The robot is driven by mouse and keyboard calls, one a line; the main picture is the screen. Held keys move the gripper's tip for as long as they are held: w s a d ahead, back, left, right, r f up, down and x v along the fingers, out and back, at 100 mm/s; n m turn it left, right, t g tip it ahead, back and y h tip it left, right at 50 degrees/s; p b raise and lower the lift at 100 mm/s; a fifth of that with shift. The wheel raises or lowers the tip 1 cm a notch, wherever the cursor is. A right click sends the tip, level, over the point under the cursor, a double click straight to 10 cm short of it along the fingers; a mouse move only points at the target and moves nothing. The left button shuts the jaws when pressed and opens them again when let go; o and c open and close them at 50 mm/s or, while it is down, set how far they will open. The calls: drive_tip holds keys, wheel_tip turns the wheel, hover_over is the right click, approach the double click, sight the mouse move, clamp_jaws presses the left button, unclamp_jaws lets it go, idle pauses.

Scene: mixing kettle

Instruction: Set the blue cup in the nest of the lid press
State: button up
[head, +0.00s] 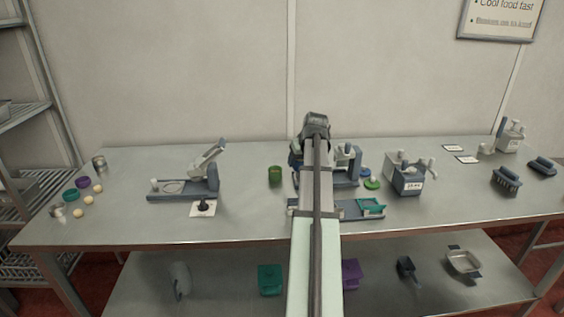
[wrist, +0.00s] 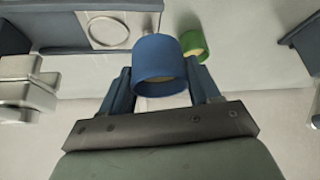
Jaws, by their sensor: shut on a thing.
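The blue cup (wrist: 160,58) is between the two fingers of my gripper (wrist: 163,88) in the wrist view, and the gripper is shut on it. In the head view my arm hides most of the cup and the fingertips. I cannot tell the cup's height above the table.
A green cup (head: 275,174) stands left of my gripper and close to the blue cup in the wrist view (wrist: 193,42). Another lever device (head: 190,182) stands further left. A blue disc (head: 364,171), a green disc (head: 372,185) and a grey-blue machine (head: 407,178) are right of the press.

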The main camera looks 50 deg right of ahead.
drive_tip(key=s+d+n, duration=0.1)
drive_tip(key=d, duration=0.7)
drive_tip(key=shift+s+y, duration=0.15)
drive_tip(key=shift+y, duration=0.15)
drive_tip(key=shift+d, duration=0.1)
drive_tip(key=shift+f, duration=2.9)
drive_tip(key=shift+f, duration=0.7)
drive_tip(key=o, duration=1.1)
drive_tip(key=shift+o, duration=0.2)
